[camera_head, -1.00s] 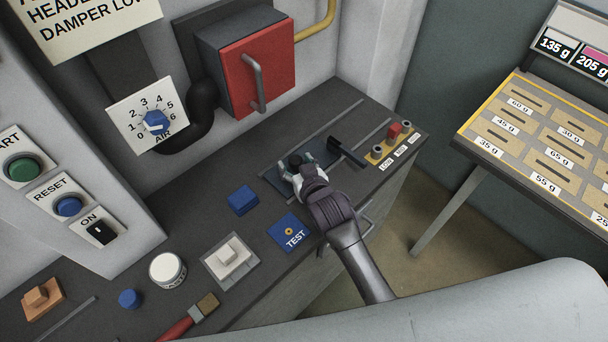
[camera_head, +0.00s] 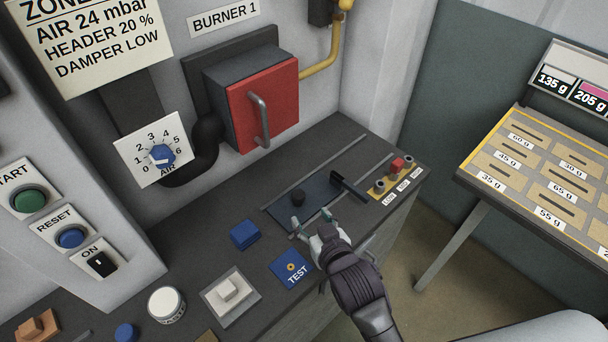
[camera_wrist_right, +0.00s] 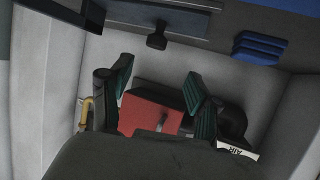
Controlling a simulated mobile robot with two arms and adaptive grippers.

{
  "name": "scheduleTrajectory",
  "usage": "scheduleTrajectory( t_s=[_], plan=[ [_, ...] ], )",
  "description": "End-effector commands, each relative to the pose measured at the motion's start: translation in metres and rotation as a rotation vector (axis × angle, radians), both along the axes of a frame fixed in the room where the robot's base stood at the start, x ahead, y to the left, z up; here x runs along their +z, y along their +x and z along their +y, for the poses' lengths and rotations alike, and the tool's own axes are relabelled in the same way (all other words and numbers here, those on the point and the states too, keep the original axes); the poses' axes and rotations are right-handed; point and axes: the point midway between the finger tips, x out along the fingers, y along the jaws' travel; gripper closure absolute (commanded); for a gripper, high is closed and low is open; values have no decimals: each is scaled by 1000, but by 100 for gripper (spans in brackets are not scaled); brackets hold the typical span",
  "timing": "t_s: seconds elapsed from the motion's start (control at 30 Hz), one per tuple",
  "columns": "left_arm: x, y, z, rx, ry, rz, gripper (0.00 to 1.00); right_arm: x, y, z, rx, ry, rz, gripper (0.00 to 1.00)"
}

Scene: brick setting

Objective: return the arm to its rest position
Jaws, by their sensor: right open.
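My right gripper (camera_head: 312,222) is above the front part of the dark counter, just in front of a slider plate with a round black knob (camera_head: 297,196). Its fingers are apart and nothing is between them. In the right wrist view the two green-padded fingers (camera_wrist_right: 160,92) are spread, and the black knob (camera_wrist_right: 157,38) stands clear of them. My left gripper is in neither view.
A black lever (camera_head: 349,187) and a red switch (camera_head: 397,164) stand beyond the gripper. A blue block (camera_head: 245,235) and a blue TEST plate (camera_head: 290,268) lie to its left. The red burner door (camera_head: 262,105) is behind. A slotted weight table (camera_head: 480,150) stands at right.

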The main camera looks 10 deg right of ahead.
Motion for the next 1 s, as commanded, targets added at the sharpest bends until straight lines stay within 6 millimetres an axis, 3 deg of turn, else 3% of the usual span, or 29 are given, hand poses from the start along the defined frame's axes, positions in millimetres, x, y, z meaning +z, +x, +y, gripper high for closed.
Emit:
scheduleTrajectory(
  t_s=[0.2,0.33,0.6,1.0],
  plan=[
    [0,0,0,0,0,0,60,-2,-2,-2,-3,-3,12,38],
    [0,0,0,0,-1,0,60,-14,-20,-21,-26,-26,108,38],
    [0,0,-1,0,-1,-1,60,-44,-107,-78,-67,-109,491,38],
    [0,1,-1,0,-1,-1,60,-43,-205,-116,-44,-186,838,38]
  ],
)
